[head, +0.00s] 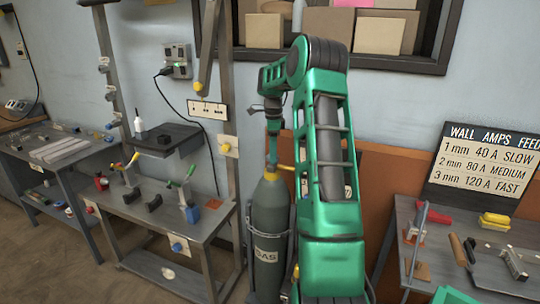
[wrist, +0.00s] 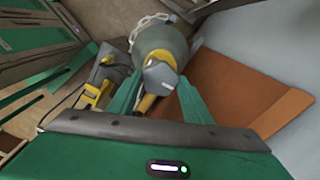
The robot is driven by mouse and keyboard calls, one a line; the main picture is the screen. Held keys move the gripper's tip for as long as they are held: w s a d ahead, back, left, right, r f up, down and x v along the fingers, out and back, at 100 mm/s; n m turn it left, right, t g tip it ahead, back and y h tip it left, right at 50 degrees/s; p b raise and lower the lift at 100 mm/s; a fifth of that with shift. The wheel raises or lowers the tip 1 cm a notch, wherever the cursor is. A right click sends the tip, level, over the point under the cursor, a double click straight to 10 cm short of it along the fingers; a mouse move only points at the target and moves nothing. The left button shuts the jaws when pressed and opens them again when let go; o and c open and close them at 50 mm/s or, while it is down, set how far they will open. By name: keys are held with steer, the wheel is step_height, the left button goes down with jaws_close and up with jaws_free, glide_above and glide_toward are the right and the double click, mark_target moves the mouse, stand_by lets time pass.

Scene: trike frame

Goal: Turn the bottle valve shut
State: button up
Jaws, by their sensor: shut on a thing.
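The dark grey gas bottle (head: 268,225) stands upright against the wall in the head view, with a pale GAS label. In the wrist view its rounded top (wrist: 160,38) is seen from above. The bottle valve (wrist: 160,77), grey with yellow parts, sits between the green fingers of my gripper (wrist: 160,103). My gripper is shut on the valve. In the head view my gripper (head: 273,150) points down at the bottle's top, and a bit of yellow shows beside it. My arm hides part of the bottle's right side.
A steel welding table (head: 150,215) with clamps stands left of the bottle. A small dark shelf (head: 168,139) is above it. A right-hand bench (head: 470,245) carries tools and the wall amps sign (head: 488,160). In the wrist view a yellow and grey object (wrist: 97,92) is left of the fingers.

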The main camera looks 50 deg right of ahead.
stand_by(0.3)
steer(key=o, duration=1)
steer(key=shift+o, duration=0.2)
step_height(320, 180, up, 11)
steer(key=shift+f, duration=0.15)
steer(key=shift+w, duration=0.1)
